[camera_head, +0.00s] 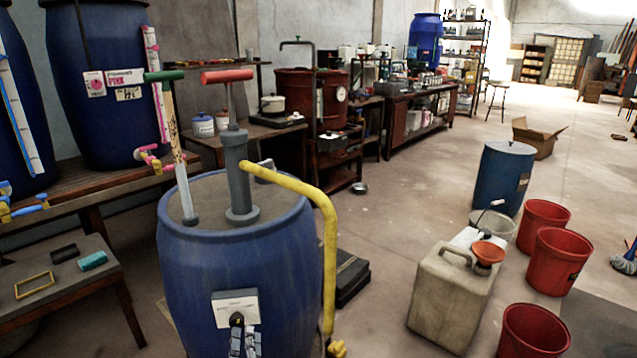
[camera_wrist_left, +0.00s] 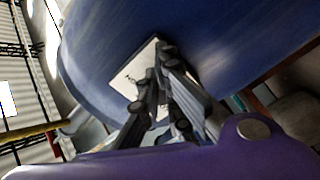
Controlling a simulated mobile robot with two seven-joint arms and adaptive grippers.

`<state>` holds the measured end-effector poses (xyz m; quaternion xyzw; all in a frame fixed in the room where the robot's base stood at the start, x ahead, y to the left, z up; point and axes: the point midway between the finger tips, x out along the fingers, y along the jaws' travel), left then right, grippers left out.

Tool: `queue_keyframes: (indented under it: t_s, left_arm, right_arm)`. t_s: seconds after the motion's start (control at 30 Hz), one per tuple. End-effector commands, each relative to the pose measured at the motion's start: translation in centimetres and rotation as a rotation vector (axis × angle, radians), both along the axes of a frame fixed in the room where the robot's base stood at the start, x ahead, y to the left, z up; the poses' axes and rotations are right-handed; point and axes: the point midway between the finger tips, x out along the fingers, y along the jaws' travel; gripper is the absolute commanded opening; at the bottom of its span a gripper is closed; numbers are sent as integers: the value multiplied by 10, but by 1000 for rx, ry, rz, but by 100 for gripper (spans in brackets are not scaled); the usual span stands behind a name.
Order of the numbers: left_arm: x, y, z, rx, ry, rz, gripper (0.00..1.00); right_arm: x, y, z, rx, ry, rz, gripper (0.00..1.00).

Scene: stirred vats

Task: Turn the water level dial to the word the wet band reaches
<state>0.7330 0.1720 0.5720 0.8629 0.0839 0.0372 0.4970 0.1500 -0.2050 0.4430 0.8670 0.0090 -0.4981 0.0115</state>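A blue barrel (camera_head: 240,280) stands in the foreground. A white dial plate (camera_head: 222,309) with a small dark dial (camera_head: 236,319) is on its front. My left gripper (camera_head: 243,341) is at the dial, at the picture's bottom edge. In the left wrist view the gripper's fingers (camera_wrist_left: 160,80) are close together against the white plate (camera_wrist_left: 130,78) and hide the dial; their grip is unclear. My right gripper is not in view.
A grey pump (camera_head: 237,175) with a red handle stands on the barrel, its yellow hose (camera_head: 325,215) hanging down the right side. A beige jerrycan (camera_head: 450,300) and red buckets (camera_head: 560,260) stand on the right. Blue vats (camera_head: 105,80) stand on a bench at left.

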Motion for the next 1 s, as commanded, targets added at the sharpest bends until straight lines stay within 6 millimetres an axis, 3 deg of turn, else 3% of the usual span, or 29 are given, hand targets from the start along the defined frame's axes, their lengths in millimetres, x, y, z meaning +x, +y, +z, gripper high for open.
queue_keyframes:
  t_s: [0.03,0.73,1.0]
  left_arm:
    - [10,-1,22,8,-35,-2,0]
    - [11,-10,16,8,-33,-8,0]
    - [-16,-15,15,4,-28,-7,0]
  right_arm:
    - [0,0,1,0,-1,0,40]
    - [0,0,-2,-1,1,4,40]
    - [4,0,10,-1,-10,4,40]
